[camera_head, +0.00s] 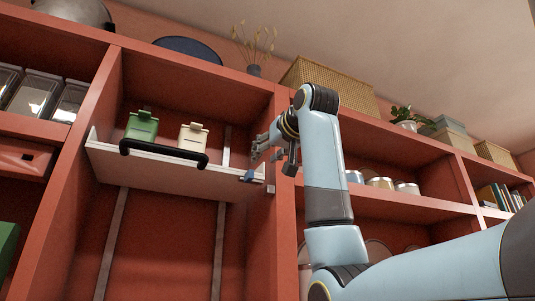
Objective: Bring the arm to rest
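My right arm rises from the lower right of the head view, bent at the elbow. Its gripper (271,147) hangs in front of the red upright at the right side of the middle bay. Its fingers look spread apart, with nothing between them. My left gripper is not in view. A green canister (142,127) and a cream canister (192,138) stand upright on the white pull-out shelf (125,163), apart from the gripper. A black handle (163,153) runs along the shelf's front edge.
Red shelving surrounds the bay. Glass jars (68,101) stand at left, and several tins (380,183) stand in the right bay. A wicker basket (328,85), a vase (254,71) and a plant (405,116) are on top. Below the white shelf the bay looks empty.

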